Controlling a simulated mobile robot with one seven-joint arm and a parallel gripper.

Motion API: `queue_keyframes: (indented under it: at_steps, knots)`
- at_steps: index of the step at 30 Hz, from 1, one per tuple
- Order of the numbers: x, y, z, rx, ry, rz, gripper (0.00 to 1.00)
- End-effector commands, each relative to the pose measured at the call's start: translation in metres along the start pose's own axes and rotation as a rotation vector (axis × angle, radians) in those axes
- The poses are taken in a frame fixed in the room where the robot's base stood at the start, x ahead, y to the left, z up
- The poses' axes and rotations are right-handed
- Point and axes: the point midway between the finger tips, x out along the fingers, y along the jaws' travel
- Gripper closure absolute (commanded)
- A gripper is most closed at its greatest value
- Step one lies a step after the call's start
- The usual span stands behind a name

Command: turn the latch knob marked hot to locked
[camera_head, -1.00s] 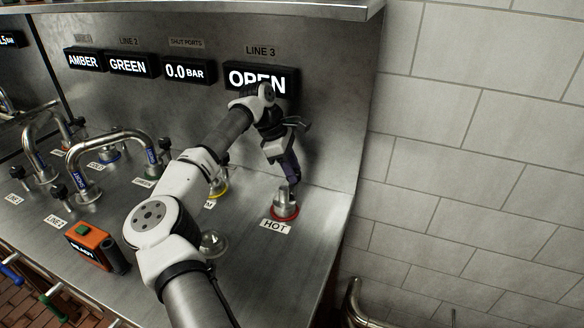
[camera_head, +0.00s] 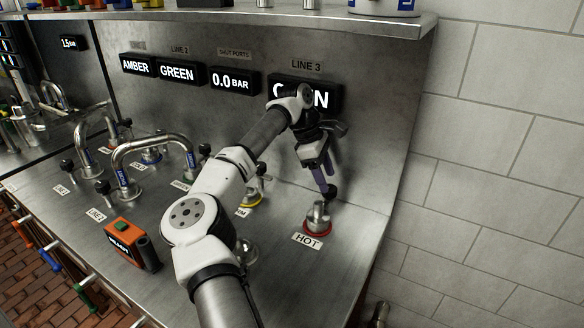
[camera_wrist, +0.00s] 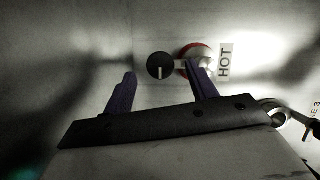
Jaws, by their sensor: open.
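The hot latch knob (camera_head: 318,212) is a metal body on a red ring at the right of the steel bench, with a HOT label (camera_head: 307,240) in front. Its black round handle end (camera_wrist: 160,66), with a white line, sticks out to the side. My gripper (camera_head: 324,184) points down just above the knob. In the wrist view its purple fingers are open, one on each side of the black end; the right finger overlaps the metal body and red ring (camera_wrist: 184,50). Contact cannot be told.
The back panel and right bench edge are close to the knob. To the left are a yellow-ringed fitting (camera_head: 251,202), bent metal pipes (camera_head: 150,143) and an orange device (camera_head: 131,245). A shelf (camera_head: 250,22) overhangs the panel.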

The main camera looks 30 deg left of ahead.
Motion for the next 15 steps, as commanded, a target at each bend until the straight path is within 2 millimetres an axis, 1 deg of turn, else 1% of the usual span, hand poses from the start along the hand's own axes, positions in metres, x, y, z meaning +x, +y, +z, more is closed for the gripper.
queue_keyframes:
  at_steps: [2,3,6,9,15]
  knots:
    - [-0.018,0.001,-0.001,-0.002,0.002,0.004,0.43]
    - [-0.024,0.001,-0.006,-0.005,0.0,0.004,0.43]
    - [-0.032,0.0,-0.032,-0.008,-0.002,0.003,0.43]
    - [-0.042,0.0,-0.052,-0.006,-0.001,0.003,0.43]
    - [-0.056,0.0,-0.086,-0.005,-0.001,0.002,0.43]
